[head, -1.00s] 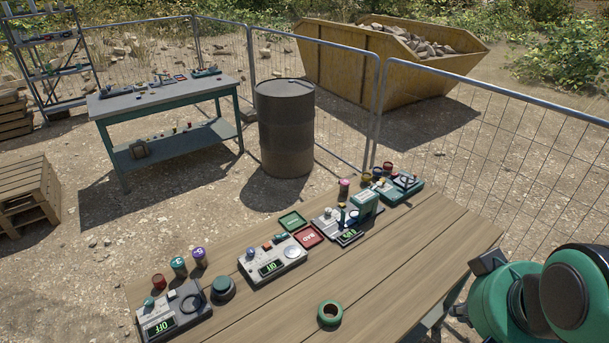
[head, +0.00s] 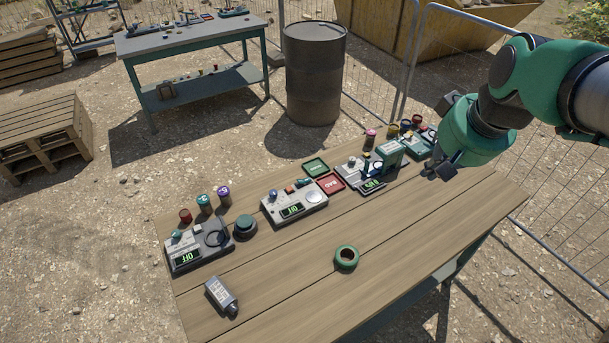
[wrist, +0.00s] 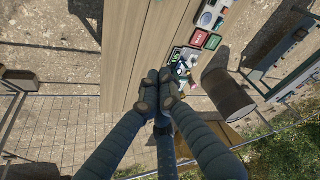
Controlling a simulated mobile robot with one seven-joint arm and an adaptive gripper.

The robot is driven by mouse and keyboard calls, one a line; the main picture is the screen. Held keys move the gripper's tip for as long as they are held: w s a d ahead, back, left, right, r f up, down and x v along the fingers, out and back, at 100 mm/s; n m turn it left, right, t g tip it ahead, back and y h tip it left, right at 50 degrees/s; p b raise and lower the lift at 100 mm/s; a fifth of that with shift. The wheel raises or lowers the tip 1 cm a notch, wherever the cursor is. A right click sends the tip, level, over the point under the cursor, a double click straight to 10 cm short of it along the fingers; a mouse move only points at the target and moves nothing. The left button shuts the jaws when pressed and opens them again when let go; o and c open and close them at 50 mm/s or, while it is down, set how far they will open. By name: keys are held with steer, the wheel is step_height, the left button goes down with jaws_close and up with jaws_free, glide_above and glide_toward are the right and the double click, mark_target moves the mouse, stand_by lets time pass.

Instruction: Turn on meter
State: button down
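Several meters lie in a row on the wooden table in the head view. The left grey meter (head: 207,240) has a green display that seems to read OFF. A pale middle meter (head: 310,203) also has a lit display and a round dial. Another device with a lit display (head: 372,185) sits farther right, beside a teal box (head: 390,153). My gripper's fingers (wrist: 160,85) show in the wrist view, with their tips together and nothing seen between them. My arm is above the table's right end, apart from the meters; the gripper is not clear in the head view.
A green ring (head: 346,257) and a grey bottle-like object (head: 222,296) lie there. Small coloured jars (head: 204,204) stand behind the left meter. A dark drum (head: 313,75), wire fence and second table (head: 190,40) are behind.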

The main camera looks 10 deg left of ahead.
steer(key=w+a+f+n+g, duration=0.1)
steer(key=w+a+f, duration=0.2)
steer(key=w+a, duration=0.3)
steer(key=w+a+f+n+y, duration=0.1)
steer(key=w+a+f, duration=0.2)
steer(key=w, duration=0.4)
steer(key=w+a+f+n+g, duration=0.1)
steer(key=w+a+f, duration=0.2)
steer(key=w+a, duration=0.3)
steer(key=w+a+f+n, duration=0.1)
steer(key=w+a+f, duration=0.5)
steer(key=f, duration=0.3)
steer(key=w+a+f+n+g+y, duration=0.1)
steer(key=w+a+f+n, duration=0.1)
steer(key=w+a+f, duration=0.4)
steer(key=a+f, duration=0.3)
steer(key=shift+w+f, duration=0.25)
steer(key=shift+w, duration=0.15)
steer(key=shift+a+f, duration=0.1)
steer(key=shift+a, duration=0.05)
steer(key=b, duration=0.2)
glide_above(302, 180)
steer(key=d, duration=0.2)
steer(key=f, duration=1.1)
steer(key=shift+w+a, duration=0.2)
steer(key=shift+s+a+f, duration=0.15)
steer(key=shift+f, duration=0.3)
steer(key=shift+s+a+f, duration=0.15)
steer(key=shift+f, duration=0.3)
